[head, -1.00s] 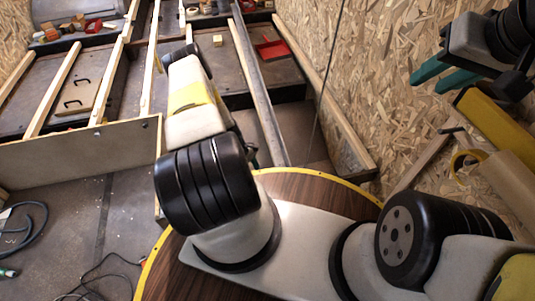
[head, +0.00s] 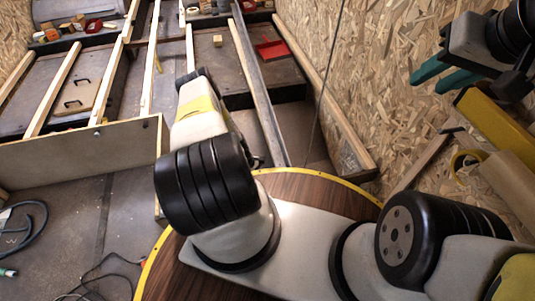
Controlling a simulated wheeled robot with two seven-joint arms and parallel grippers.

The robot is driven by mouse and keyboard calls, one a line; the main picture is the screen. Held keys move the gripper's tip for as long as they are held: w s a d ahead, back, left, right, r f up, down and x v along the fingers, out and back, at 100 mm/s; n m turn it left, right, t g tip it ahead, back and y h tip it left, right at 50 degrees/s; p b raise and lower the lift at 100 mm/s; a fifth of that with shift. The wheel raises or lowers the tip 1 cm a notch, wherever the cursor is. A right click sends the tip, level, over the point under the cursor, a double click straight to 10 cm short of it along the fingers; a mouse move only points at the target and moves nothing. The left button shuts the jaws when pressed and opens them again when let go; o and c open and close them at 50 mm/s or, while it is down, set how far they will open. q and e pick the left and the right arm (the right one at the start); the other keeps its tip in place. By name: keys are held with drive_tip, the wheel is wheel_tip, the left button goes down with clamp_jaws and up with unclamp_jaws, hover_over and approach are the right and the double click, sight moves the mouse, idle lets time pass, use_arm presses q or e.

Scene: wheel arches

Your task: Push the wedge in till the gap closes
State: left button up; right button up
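I cannot make out for sure which piece is the wedge. A small brown block (head: 217,40) lies on the dark floor panel ahead, apart from the long beams. A light wooden beam (head: 247,70) runs close beside a grey beam (head: 262,95), right of my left arm. My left arm reaches forward at the middle; its own links hide its gripper, so I cannot see its fingers or what they touch. My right gripper (head: 426,86), with teal fingers apart and nothing between them, is at the upper right in front of the chipboard wall, far from the block.
A red dustpan (head: 272,49) lies beyond the grey beam. A board with two black handles (head: 78,97) lies at the left. A low plywood wall (head: 80,148) crosses the left side.

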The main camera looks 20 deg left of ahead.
use_arm(q)
clamp_jaws()
idle(1.0)
drive_tip(key=shift+w, duration=0.1)
drive_tip(key=w+d, duration=0.1)
drive_tip(key=d, duration=0.1)
drive_tip(key=w+d, duration=0.1)
drive_tip(key=shift+w+d, duration=0.15)
drive_tip(key=shift+d, duration=0.25)
drive_tip(key=o, duration=0.9)
unclamp_jaws()
drive_tip(key=shift+c, duration=0.2)
drive_tip(key=shift+a, duration=0.1)
drive_tip(key=v, duration=0.7)
drive_tip(key=shift+r, duration=0.35)
drive_tip(key=shift+a, duration=0.1)
